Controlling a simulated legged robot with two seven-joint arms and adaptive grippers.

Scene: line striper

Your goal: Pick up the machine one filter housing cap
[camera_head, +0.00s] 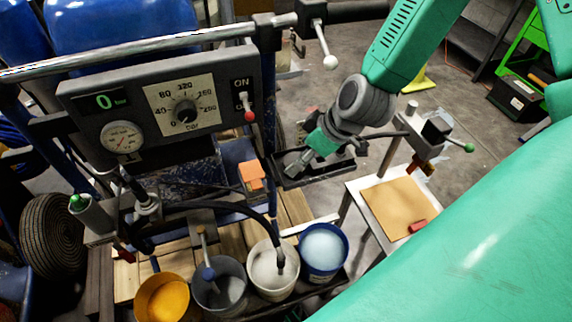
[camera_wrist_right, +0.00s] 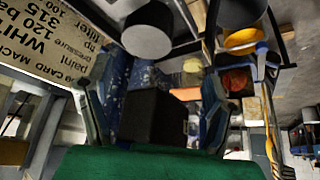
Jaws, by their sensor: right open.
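My right gripper (camera_head: 300,160) comes down from the upper right in the head view, over a dark tray (camera_head: 292,181) beside the machine (camera_head: 165,97). In the right wrist view its two fingers stand apart (camera_wrist_right: 154,88). A dark block-like part (camera_wrist_right: 153,118) shows between them; I cannot tell whether it is the filter housing cap or whether the fingers touch it. A dark cylinder with a grey round face (camera_wrist_right: 147,32) is farther up in that view. In the head view the gripper hides part of the tray, and I cannot pick out the cap. My left gripper is not in view.
Yellow (camera_head: 162,298), grey (camera_head: 220,287), white (camera_head: 272,271) and blue (camera_head: 323,251) buckets stand in front. A small table with a brown board (camera_head: 396,208) is at the right. An orange block (camera_head: 252,176) sits left of the gripper. A printed card (camera_wrist_right: 45,45) shows in the wrist view.

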